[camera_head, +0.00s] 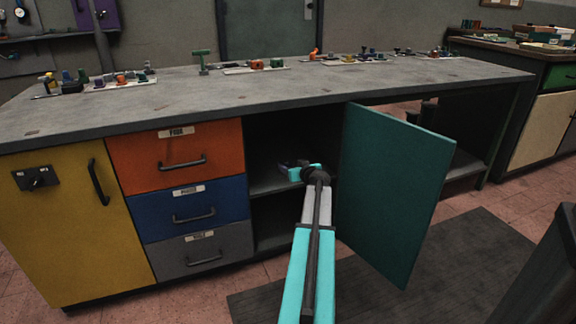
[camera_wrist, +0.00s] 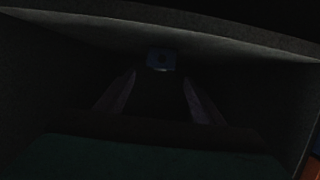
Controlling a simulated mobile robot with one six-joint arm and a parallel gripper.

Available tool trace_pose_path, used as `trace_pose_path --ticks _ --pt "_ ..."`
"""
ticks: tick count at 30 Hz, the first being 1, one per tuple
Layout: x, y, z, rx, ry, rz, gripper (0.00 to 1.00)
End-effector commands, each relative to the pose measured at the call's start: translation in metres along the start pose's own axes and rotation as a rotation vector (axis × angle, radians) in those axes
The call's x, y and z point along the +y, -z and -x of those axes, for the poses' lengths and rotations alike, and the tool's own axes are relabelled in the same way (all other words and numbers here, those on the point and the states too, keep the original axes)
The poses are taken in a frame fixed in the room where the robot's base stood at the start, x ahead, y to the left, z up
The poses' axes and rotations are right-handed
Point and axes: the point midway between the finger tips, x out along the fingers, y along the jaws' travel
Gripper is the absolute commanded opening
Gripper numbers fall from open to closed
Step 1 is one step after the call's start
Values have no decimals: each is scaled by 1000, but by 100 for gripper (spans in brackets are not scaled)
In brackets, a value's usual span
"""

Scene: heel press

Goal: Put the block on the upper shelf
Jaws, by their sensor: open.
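My gripper (camera_head: 289,168) is inside the open cupboard, just above its upper shelf (camera_head: 268,186). In the wrist view my gripper (camera_wrist: 160,82) shows as two pale fingers spread apart, open. A small dark blue block-like thing (camera_wrist: 160,59) sits in line with the gap between the fingertips, at or just beyond them. I take it to be the block, but the picture is too dark to be sure. I cannot tell whether the fingers touch it or what it rests on. In the head view my gripper hides this spot, and the block cannot be made out.
The teal cupboard door (camera_head: 392,190) stands open to the right of my arm. Orange (camera_head: 175,155), blue (camera_head: 195,208) and grey (camera_head: 203,254) drawers are left of the opening. The grey worktop (camera_head: 270,90) overhangs it. A lower compartment (camera_head: 275,220) lies below the shelf.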

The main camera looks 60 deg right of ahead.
Motion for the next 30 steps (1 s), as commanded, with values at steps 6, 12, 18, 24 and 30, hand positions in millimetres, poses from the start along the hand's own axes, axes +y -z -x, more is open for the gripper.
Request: trace_pose_path --ticks 6,12,18,24,30 --pt "0 1 26 0 -1 1 62" --pt "-1 1 48 0 -1 1 62" --pt "0 0 63 0 0 0 62" --pt "0 0 68 0 0 1 62" --pt "0 0 68 0 0 1 62"
